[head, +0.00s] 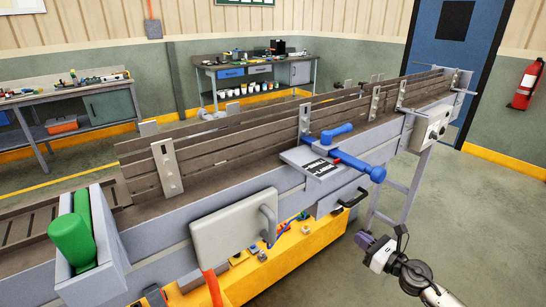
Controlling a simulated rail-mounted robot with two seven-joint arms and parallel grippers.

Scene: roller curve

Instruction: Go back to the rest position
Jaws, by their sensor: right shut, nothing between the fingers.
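My right gripper (363,240) shows at the lower right, its arm coming in from the bottom right corner. It is shut and empty, over the open floor beside the conveyor's near side. The roller conveyor (210,165) runs from the lower left to the upper right. A blue handle or lever (345,161) sits on its near rail, left of and above the gripper. A drawer-like box with a black handle (343,203) is closer to the gripper and looks apart from it. My left gripper is not in view.
A grey control box (430,128) is fixed to the conveyor's far part. A yellow base (292,262) lies under the near side. A green roller (70,237) is at the left end. Workbenches (255,65) stand behind. The floor (490,220) at right is clear.

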